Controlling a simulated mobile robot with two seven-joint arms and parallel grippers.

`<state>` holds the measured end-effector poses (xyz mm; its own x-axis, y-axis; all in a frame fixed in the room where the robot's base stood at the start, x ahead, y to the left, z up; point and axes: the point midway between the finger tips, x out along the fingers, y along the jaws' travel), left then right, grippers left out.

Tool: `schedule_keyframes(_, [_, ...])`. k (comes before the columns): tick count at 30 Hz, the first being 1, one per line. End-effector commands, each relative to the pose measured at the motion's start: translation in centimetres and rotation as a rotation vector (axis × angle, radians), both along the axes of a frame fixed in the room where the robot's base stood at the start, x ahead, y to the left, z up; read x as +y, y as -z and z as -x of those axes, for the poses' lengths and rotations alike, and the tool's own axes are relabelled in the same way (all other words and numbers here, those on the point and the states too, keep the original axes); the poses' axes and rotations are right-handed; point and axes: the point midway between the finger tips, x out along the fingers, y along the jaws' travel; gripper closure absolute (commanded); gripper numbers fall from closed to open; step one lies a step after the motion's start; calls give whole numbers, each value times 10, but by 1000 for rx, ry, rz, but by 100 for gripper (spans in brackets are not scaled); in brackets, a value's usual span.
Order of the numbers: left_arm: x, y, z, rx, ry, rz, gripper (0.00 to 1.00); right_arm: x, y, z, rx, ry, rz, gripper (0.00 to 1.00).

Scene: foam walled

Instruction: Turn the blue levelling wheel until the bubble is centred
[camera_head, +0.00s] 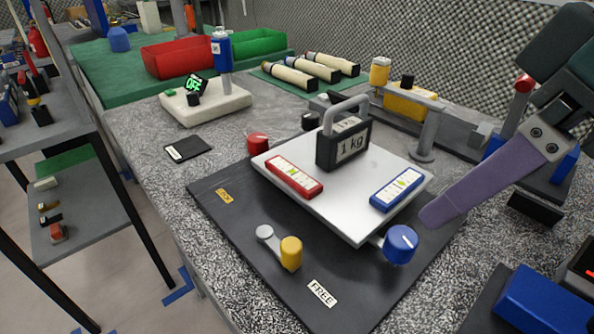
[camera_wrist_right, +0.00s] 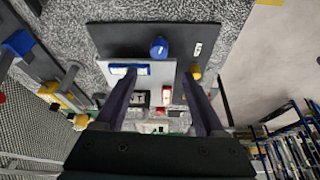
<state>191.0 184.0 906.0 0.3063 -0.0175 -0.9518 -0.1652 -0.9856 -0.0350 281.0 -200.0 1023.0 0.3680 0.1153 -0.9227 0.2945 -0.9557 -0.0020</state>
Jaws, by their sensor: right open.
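The blue wheel (camera_head: 401,243) with a white mark sits at the near right corner of a white levelling plate (camera_head: 330,212); it also shows in the wrist view (camera_wrist_right: 159,47). A blue-framed vial (camera_head: 402,189) and a red-framed vial (camera_head: 293,177) lie on the plate. Both have greenish marks; the exact bubble positions are too small to tell. A black 1 kg weight (camera_head: 343,146) stands on the plate. My right gripper (camera_head: 432,216) is open and empty, its purple finger above and right of the wheel. The wrist view shows both fingers (camera_wrist_right: 158,88) apart. My left gripper is out of view.
A yellow knob (camera_head: 291,252) with a grey lever and a FREE label (camera_head: 322,293) are on the black base (camera_head: 235,230). A red wheel (camera_head: 258,142) is behind the plate. A grey post (camera_head: 425,140) stands behind right; a blue block (camera_head: 540,302) is front right.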

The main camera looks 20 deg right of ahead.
Motion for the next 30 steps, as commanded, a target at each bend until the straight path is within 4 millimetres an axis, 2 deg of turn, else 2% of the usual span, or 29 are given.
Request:
schedule_keyframes(7, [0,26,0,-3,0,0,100,1,32,-9,4,7,0,29])
schedule_keyframes(15, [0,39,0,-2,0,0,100,7,75,-27,5,8,2,29])
schedule_keyframes(18, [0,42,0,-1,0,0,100,8,85,-32,3,7,2,29])
schedule_keyframes(22, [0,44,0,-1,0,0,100,9,92,-35,3,7,2,29])
schedule_keyframes(30, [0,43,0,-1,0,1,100,9,92,-36,2,5,3,29])
